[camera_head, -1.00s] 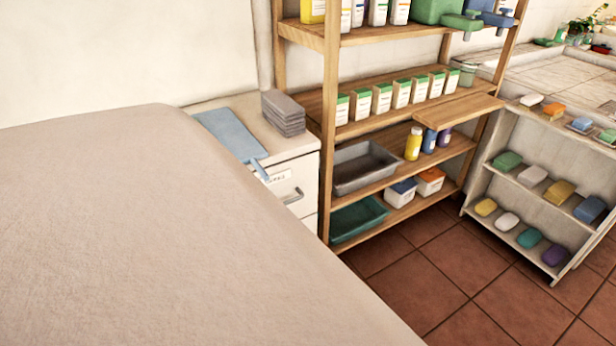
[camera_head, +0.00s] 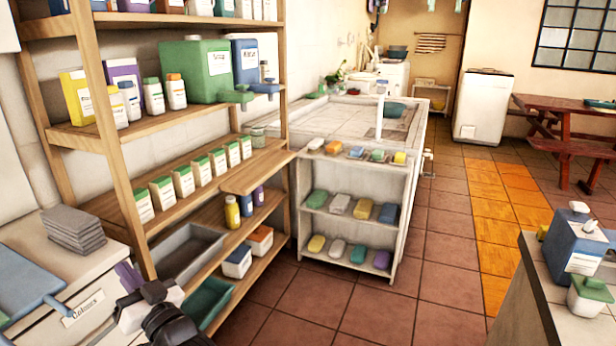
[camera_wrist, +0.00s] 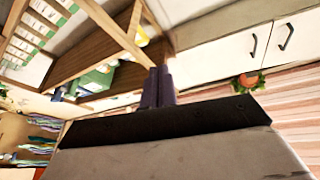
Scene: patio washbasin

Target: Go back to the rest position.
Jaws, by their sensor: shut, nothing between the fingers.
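My gripper shows at the lower left of the head view, with its purple fingers (camera_head: 129,277) near the white drawer unit and the lower shelves. In the wrist view the two purple fingers (camera_wrist: 158,86) are side by side, shut, with nothing between them. My dark wrist covers part of the drawer unit and the bottom of the rack in the head view.
A wooden shelf rack (camera_head: 125,130) with bottles and boxes stands close on the left. The drawer unit (camera_head: 75,290) holds grey folded cloths (camera_head: 75,228). A low white shelf (camera_head: 350,227) holds soaps. A counter corner (camera_head: 535,290) is at right. Tiled floor (camera_head: 440,230) between is clear.

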